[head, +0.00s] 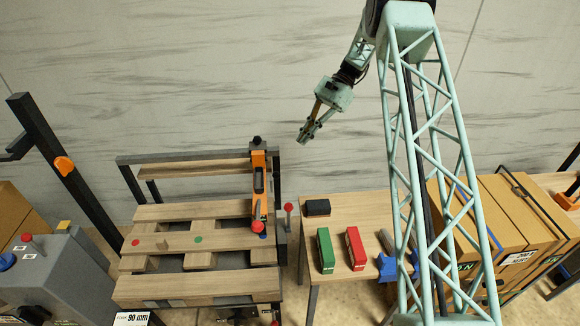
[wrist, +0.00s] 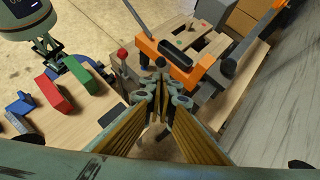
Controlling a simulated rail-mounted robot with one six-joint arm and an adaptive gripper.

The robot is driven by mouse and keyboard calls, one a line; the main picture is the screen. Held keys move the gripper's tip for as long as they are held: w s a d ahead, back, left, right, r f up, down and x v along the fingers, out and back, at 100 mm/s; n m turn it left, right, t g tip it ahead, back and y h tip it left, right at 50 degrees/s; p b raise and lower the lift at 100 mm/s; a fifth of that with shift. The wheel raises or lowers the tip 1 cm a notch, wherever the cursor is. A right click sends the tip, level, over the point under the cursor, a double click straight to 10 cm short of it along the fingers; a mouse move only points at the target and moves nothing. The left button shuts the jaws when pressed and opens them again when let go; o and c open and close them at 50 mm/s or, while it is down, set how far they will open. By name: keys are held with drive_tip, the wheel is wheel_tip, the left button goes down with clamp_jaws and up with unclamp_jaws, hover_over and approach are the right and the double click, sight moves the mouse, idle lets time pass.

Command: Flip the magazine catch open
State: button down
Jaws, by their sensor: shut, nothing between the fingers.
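No part is labelled as the magazine catch, so I cannot tell for certain which it is. An orange bar-shaped unit with a black inset (head: 258,185) stands at the right edge of the slatted wooden rack; it also shows in the wrist view (wrist: 167,58). Beside it stands a lever with a red knob (head: 288,208), also in the wrist view (wrist: 122,54). My gripper (head: 304,138) is shut and empty, in the air above and right of the orange unit. In the wrist view its fingertips (wrist: 160,88) appear below the orange unit, apparently apart from it.
The slatted rack (head: 160,212) bears coloured dots. A wooden table (head: 340,207) at right holds a green block (head: 325,250), a red block (head: 355,248), a black box (head: 317,207) and a blue tool (head: 388,268). Cartons (head: 500,215) stand further right. A dark post (head: 60,165) rises at left.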

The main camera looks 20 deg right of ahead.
drive_tip(key=shift+m+y, duration=0.4)
drive_tip(key=shift+m, duration=0.1)
drive_tip(key=shift+w+d+f+p, duration=0.2)
drive_tip(key=shift+d+f, duration=0.65)
drive_tip(key=shift+f, duration=0.25)
drive_tip(key=shift+w+d+f+p, duration=0.15)
drive_tip(key=shift+d+f+p, duration=0.05)
drive_tip(key=shift+d+f, duration=0.75)
drive_tip(key=shift+a+f, duration=0.1)
drive_tip(key=shift+a, duration=0.05)
drive_tip(key=shift+a+f, duration=0.1)
drive_tip(key=shift+a, duration=0.05)
drive_tip(key=a+r+p+x, duration=0.1)
drive_tip(key=r+p+x, duration=0.1)
drive_tip(key=x, duration=1)
drive_tip(key=shift+s+a+p, duration=0.3)
drive_tip(key=shift+s+a, duration=0.05)
drive_tip(key=shift+a, duration=0.1)
